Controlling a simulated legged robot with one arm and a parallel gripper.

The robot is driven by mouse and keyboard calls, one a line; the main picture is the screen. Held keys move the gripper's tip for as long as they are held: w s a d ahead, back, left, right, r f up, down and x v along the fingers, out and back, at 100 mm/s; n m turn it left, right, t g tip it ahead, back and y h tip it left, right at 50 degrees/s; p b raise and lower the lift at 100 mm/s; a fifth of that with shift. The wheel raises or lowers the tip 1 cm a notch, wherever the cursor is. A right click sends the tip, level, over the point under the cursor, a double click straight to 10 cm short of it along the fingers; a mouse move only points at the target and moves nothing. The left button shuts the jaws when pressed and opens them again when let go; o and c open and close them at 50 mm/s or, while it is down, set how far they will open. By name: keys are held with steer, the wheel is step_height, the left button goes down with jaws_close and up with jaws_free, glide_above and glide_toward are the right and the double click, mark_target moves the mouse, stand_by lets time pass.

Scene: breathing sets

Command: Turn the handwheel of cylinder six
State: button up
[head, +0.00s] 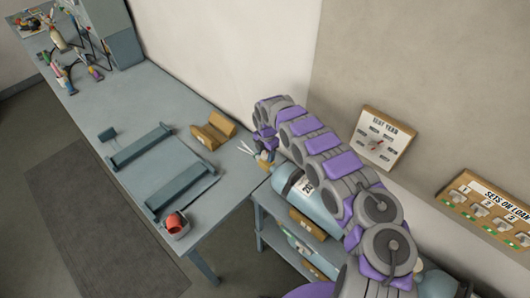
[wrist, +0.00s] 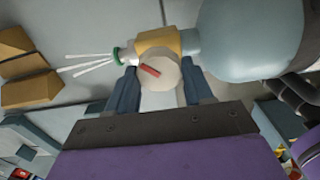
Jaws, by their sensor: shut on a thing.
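The cylinder (head: 318,198) is pale blue-grey and lies on a shelf with its valve end towards the bench; its label is too small to read surely. In the wrist view its rounded body (wrist: 245,38) fills the top right. A brass valve block (wrist: 168,42) joins it to a green-ringed outlet (wrist: 122,57), with thin white streaks (wrist: 88,62) spreading left from it. The round cream handwheel (wrist: 160,76) has a red mark. My gripper (wrist: 160,84) is shut on the handwheel, one blue finger on each side. In the head view my arm hides the fingers.
A grey bench (head: 107,104) stands left of the shelf, with a cradle (head: 146,151), a wooden block (head: 213,131) and a small holder with a red thing (head: 175,224). A dial board (head: 381,139) and a pegged board (head: 487,208) are on the wall close beside my arm.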

mark_target(266, 154)
steer(key=n, duration=0.3)
steer(key=shift+w+d+n, duration=0.15)
steer(key=shift+d+n, duration=0.05)
steer(key=shift+n, duration=0.2)
steer(key=n, duration=0.5)
steer(key=shift+w+r, duration=0.1)
steer(key=shift+n, duration=0.3)
steer(key=o, duration=1)
steer(key=shift+a+b, duration=0.1)
steer(key=shift+b, duration=0.2)
steer(key=shift+o, duration=0.2)
step_height(266, 154, up, 17)
steer(key=b, duration=0.1)
steer(key=shift+a, duration=0.1)
